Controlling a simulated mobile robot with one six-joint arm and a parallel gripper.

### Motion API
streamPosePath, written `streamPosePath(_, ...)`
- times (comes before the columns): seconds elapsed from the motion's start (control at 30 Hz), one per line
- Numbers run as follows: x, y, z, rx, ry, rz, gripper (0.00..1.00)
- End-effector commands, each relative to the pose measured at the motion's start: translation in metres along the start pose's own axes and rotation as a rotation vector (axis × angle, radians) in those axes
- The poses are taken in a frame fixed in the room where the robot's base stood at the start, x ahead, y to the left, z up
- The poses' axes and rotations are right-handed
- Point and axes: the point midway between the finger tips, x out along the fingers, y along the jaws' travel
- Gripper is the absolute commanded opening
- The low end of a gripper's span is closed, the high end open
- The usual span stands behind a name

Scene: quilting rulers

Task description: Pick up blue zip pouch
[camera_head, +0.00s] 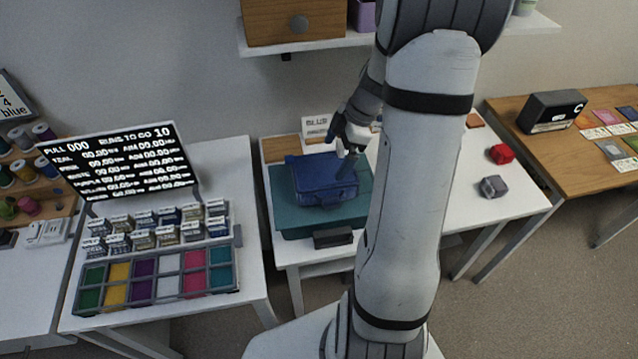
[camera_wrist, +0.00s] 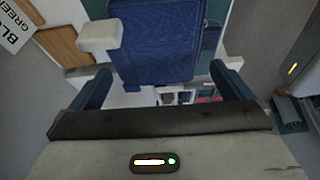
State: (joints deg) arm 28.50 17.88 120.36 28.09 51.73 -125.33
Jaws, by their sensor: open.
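The blue zip pouch (camera_head: 318,180) lies flat on a teal block-like stand (camera_head: 290,222) on the middle table. My gripper (camera_head: 347,158) is at the pouch's right back side, pointing down, with one finger in front of the pouch's right part. In the wrist view the pouch (camera_wrist: 157,45) fills the top centre, and my open gripper (camera_wrist: 160,62) has its two fingers spread to either side of it. Whether the fingers touch the pouch I cannot tell. My arm hides part of the table to the right of the stand.
A "BLUE" sign (camera_head: 317,125) stands behind the pouch. A small dark box (camera_head: 333,237) sits at the stand's front edge. A red item (camera_head: 501,153) and a grey item (camera_head: 494,186) lie to the right. A scoreboard (camera_head: 122,160) and colour tray (camera_head: 155,278) are left.

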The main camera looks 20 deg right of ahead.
Motion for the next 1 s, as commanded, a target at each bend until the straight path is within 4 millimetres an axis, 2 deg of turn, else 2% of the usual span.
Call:
streamPosePath(0.33,0.046,0.001,0.0,0.001,-0.001,-0.004,1.0)
streamPosePath(0.47,0.054,0.001,0.001,0.003,-0.002,0.0,1.0)
streamPosePath(0.67,0.054,0.001,0.001,0.003,-0.003,0.001,1.0)
streamPosePath(1.0,0.054,0.001,0.001,0.003,-0.003,0.001,0.72)
